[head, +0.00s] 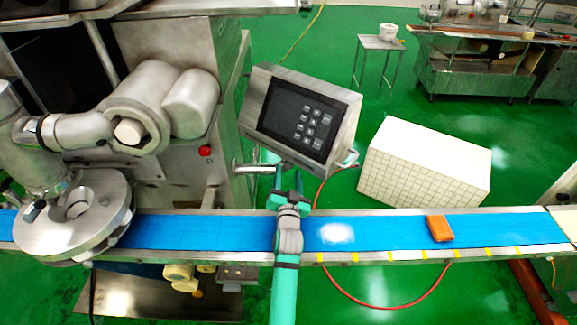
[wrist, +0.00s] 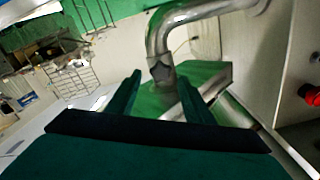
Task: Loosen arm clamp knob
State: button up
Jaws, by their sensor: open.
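In the wrist view, a grey lobed knob (wrist: 161,72) sits at the lower end of a bent metal pipe arm (wrist: 168,32). It appears between and beyond the two fingertips of my gripper (wrist: 158,80). The fingers are apart and empty, and I see no contact with the knob. In the head view, my gripper (head: 288,172) reaches over the conveyor, just below the control panel (head: 297,115). The panel's pipe arm (head: 252,169) runs from the machine to the left of my fingers. The knob cannot be made out in the head view.
The blue conveyor belt (head: 385,234) passes under my arm and carries an orange block (head: 440,229). A round metal head (head: 75,215) stands over the belt at left. A red button (head: 205,150) is on the machine front. A white tiled box (head: 425,162) stands behind the belt.

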aim_at(288, 166)
jog(key=shift+w, duration=2.2)
jog(key=c, duration=1)
